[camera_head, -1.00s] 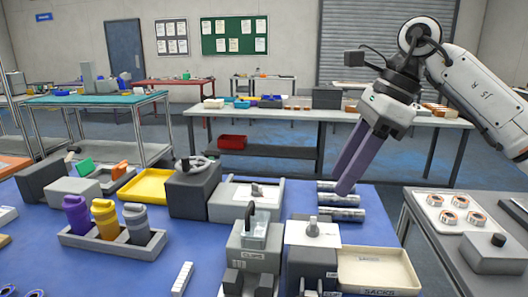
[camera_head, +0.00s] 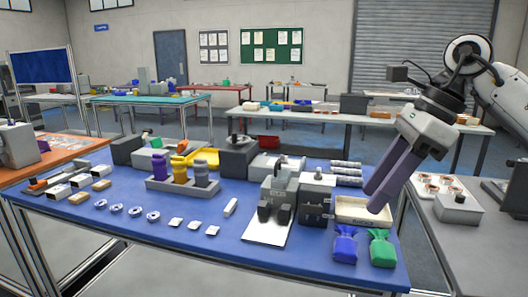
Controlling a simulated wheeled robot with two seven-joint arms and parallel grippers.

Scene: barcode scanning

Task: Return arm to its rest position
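My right arm comes in from the right edge in the head view. My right gripper (camera_head: 372,201) has two long purple fingers pointing down and left. It hangs in front of the right part of the blue table (camera_head: 110,232), over the cream tray (camera_head: 350,210) in the picture. No object shows between the fingers. They overlap from this angle, so their opening cannot be told. My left arm and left gripper are out of view.
Blue and green pouches (camera_head: 382,250) lie at the table's front right. Grey machines (camera_head: 316,196) stand left of the tray, and silver cylinders (camera_head: 347,172) lie behind it. A grey side table (camera_head: 455,240) stands at right.

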